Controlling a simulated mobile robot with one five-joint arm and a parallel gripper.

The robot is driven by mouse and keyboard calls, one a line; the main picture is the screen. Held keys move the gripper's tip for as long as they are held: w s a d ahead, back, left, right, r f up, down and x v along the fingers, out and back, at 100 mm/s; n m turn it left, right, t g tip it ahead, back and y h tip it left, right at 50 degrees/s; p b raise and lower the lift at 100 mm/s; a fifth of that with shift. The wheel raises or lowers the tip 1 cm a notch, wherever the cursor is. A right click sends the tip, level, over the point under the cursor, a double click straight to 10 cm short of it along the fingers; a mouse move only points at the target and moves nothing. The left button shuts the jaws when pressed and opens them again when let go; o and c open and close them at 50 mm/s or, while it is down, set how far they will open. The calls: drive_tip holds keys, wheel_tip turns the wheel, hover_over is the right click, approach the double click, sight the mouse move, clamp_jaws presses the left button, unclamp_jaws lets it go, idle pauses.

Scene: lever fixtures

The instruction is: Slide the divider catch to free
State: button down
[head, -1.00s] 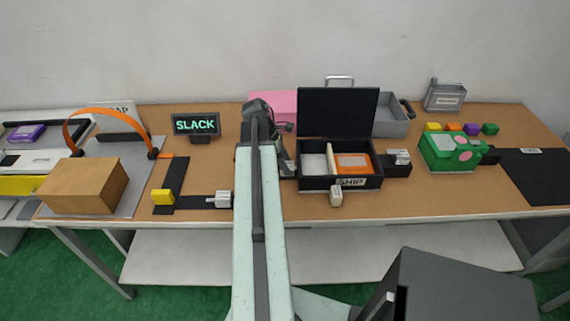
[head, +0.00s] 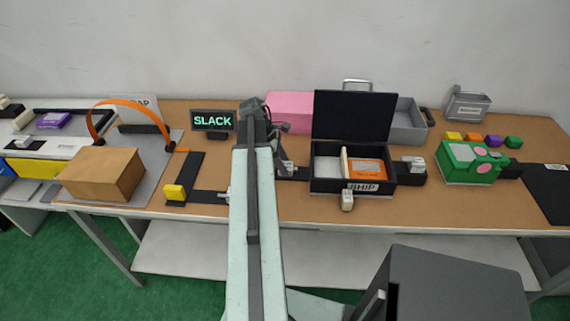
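A black box (head: 322,183) with a raised black lid (head: 352,115) stands right of my arm, with "SHIP" on its front. Inside, an upright cream divider (head: 344,164) separates a pale left compartment from a right one holding an orange-and-white item (head: 368,168). Another grey-white block (head: 414,165) sits on a black mount at the box's right side. I cannot tell which block is the divider catch. My gripper (head: 286,168) is left of the box, partly hidden by my arm; its fingers are unclear.
A "SLACK" sign (head: 212,121), a brown box (head: 103,174) and a yellow block (head: 175,192) on a black track are left. A pink block (head: 289,110) and grey tray (head: 408,122) stand behind. A green block (head: 465,163) is right. Bare tabletop lies in front.

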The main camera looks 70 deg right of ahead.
drive_tip(key=c, duration=0.7)
unclamp_jaws()
drive_tip(key=shift+w+a, duration=0.1)
drive_tip(key=shift+w, duration=0.2)
drive_tip(key=shift+s, duration=0.2)
drive_tip(key=shift+r+p, duration=0.45)
drive_tip(key=shift+p, duration=0.05)
drive_tip(key=p+v, duration=0.6)
drive_tip(key=v, duration=0.1)
drive_tip(key=shift+w+f, duration=0.1)
